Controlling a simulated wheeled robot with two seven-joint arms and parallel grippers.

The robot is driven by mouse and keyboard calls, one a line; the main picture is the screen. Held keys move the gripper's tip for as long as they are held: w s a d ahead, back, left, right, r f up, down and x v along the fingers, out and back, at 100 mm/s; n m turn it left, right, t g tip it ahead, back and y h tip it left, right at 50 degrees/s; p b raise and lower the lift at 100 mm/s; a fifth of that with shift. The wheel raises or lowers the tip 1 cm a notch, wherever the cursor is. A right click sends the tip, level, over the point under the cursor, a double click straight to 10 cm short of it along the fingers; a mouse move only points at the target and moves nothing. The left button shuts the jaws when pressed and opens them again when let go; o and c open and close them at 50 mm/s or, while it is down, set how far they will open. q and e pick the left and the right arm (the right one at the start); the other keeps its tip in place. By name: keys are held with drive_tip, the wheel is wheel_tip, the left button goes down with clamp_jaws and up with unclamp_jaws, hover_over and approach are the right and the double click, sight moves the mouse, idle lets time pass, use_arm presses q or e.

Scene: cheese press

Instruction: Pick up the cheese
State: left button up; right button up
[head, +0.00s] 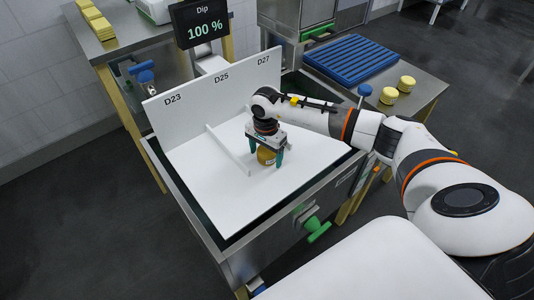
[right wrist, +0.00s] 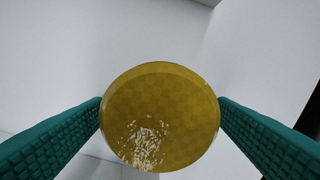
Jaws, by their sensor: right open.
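A round yellow-brown cheese (head: 266,156) sits on the white board (head: 222,203) inside the steel basin, to the right of a low white divider. My right gripper (head: 266,158) points down over it, with its green fingers on either side of the cheese. In the right wrist view the cheese (right wrist: 160,118) lies between the two textured fingers (right wrist: 160,125), with a pale crumbly patch on its top. The fingers are spread and look close to its sides; I cannot tell whether they touch it. My left gripper is not in view.
The white divider (head: 230,150) and the upright panel (head: 215,88) marked D23, D25, D27 stand near the gripper. A side table at right holds a blue rack (head: 350,60) and pale yellow cheeses (head: 389,95). A sign (head: 202,24) reads "Dip 100 %".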

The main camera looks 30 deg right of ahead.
drive_tip(key=c, duration=1.1)
